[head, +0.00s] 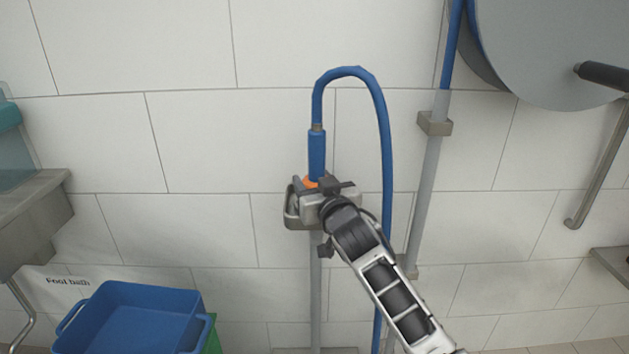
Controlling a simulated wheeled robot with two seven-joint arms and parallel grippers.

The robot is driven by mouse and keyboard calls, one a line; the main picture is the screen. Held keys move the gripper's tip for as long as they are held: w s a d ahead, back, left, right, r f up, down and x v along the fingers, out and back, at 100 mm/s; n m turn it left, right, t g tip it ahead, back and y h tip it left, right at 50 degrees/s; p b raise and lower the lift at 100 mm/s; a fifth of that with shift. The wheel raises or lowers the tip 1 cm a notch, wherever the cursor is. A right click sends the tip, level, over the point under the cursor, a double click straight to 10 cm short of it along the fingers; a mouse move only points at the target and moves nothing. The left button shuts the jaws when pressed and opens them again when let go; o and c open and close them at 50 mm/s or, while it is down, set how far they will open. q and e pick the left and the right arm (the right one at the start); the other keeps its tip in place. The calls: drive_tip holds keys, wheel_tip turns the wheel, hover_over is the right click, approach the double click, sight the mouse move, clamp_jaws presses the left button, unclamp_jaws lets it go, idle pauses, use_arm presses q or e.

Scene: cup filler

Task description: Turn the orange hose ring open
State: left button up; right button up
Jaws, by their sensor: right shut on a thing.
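The orange hose ring (311,183) shows as a small patch at the lower end of the blue hose nozzle (317,152), which hangs upright in front of the tiled wall. My right gripper (318,188) is at the ring, shut on it, and its body hides most of the ring. My right arm reaches up to it from the lower right. The blue hose (385,150) loops over from the nozzle top and runs down on the right. My left gripper is not in view.
A grey pipe (428,185) stands on the wall to the right, below a large grey reel (550,45). A blue tub (130,320) is at the lower left, near a metal basin (35,215). Bare tiled wall lies left of the nozzle.

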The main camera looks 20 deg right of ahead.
drive_tip(key=o, duration=1)
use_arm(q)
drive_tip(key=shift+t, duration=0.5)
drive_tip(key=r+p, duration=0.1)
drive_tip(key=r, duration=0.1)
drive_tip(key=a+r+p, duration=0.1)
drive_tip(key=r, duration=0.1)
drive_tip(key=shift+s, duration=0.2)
use_arm(e)
drive_tip(key=s, duration=1.6)
drive_tip(key=shift+d, duration=0.4)
